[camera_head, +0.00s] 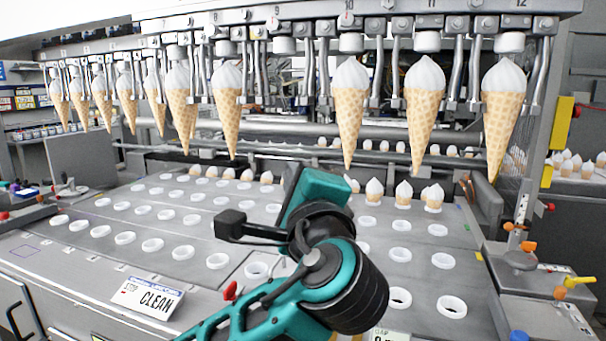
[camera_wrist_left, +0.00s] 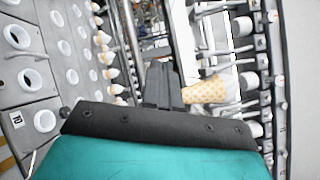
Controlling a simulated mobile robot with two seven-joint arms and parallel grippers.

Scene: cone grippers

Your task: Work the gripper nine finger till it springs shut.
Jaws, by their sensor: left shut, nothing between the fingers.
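Gripper nine (camera_head: 306,75) hangs under the tag "9" on the overhead rail in the head view, below a white cap (camera_head: 284,46). No cone hangs there. Its metal fingers look apart, but their exact state is hard to tell. My left gripper (camera_wrist_left: 163,72) shows in the wrist view with dark fingers shut and nothing between them. A waffle cone (camera_wrist_left: 205,91) shows just right of the fingertips there; I cannot tell whether they touch. In the head view my teal left wrist (camera_head: 318,188) is below gripper nine and hides the fingertips. My right gripper is not in view.
Cones hang on both sides of the empty station, the nearest right one (camera_head: 350,105) under "10" and the left one (camera_head: 228,110) under "8". Below lies a grey conveyor plate (camera_head: 135,255) with rows of white-rimmed holes. A "CLEAN" sign (camera_head: 148,298) stands in front.

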